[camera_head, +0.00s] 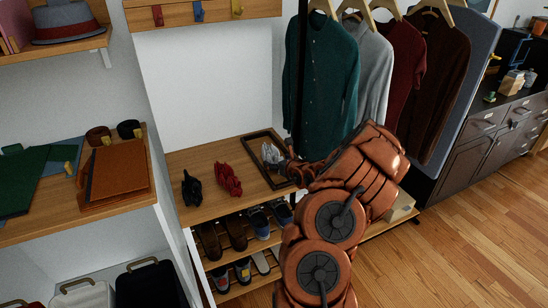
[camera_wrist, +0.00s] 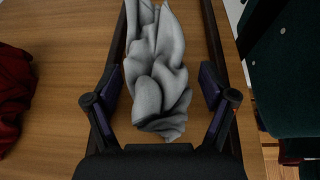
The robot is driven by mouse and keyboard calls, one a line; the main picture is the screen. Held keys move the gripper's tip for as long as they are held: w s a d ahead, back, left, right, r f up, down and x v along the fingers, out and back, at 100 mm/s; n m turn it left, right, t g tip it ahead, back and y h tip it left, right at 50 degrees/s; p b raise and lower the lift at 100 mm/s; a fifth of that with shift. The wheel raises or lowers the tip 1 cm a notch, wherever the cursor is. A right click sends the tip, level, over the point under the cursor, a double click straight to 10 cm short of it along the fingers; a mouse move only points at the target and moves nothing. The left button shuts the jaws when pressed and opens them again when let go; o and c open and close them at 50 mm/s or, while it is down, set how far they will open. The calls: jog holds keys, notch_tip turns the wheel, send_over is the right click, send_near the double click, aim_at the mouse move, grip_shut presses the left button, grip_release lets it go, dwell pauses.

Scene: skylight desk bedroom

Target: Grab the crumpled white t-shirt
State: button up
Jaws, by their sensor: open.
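The crumpled white t-shirt (camera_wrist: 157,75) lies on the wooden bench top inside a dark rectangular frame, and looks light grey in the wrist view. In the head view the t-shirt (camera_head: 271,154) shows just beyond the end of my arm. My gripper (camera_wrist: 162,88) is open, with one finger on each side of the t-shirt's near part. I see a gap between each finger and the cloth. In the head view my gripper (camera_head: 290,168) is small and partly merges with the t-shirt and the frame.
The dark frame (camera_head: 253,161) surrounds the t-shirt. A red crumpled cloth (camera_head: 227,179) and a black item (camera_head: 191,187) lie left of it on the bench (camera_head: 207,208). A green shirt (camera_head: 319,75) hangs close behind on the right. Shoes (camera_head: 259,222) stand on the shelf below.

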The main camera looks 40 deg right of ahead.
jog(key=shift+w+f, duration=0.1)
jog(key=shift+w, duration=0.1)
jog(key=c, duration=1)
jog(key=shift+c, duration=0.2)
